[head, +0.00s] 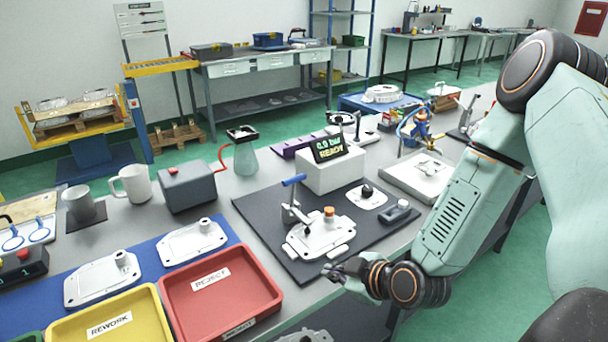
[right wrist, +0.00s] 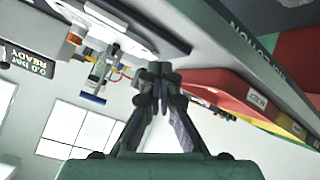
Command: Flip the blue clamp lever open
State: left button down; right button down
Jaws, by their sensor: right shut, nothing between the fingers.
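The blue clamp lever (head: 294,180) tops a metal toggle clamp (head: 292,208) on the dark fixture mat (head: 262,222) in the head view. The blue handle sticks up above the clamp, roughly level. An aluminium casting (head: 318,238) with an orange knob sits beside the clamp. My right gripper (head: 330,270) is shut and empty, in front of the casting at the mat's front edge, apart from the lever. In the right wrist view the closed fingers (right wrist: 157,75) point up-picture, and the blue lever (right wrist: 92,98) shows to their left. My left gripper is not in view.
A white box with a READY display (head: 328,148) stands behind the clamp. A red REJECT tray (head: 220,292) and a yellow REWORK tray (head: 112,318) lie left of my gripper. A small dark block (head: 401,212) and a round black knob (head: 367,191) are on the mat's right.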

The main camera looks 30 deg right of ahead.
aim_at(297, 181)
jog(key=w+d+r+n+t+p, duration=0.1)
jog(key=w+d+r+n+t, duration=0.2)
jog(key=r+n, duration=0.3)
jog(key=w+d+r+n+t+p, duration=0.1)
jog(key=w+d+r+n+t, duration=0.15)
jog(key=r+n, duration=0.3)
jog(key=b+x, duration=0.3)
jog(key=x, duration=0.9)
jog(key=shift+w+a, duration=0.25)
jog(key=shift+w, duration=0.15)
jog(key=shift+x, duration=0.85)
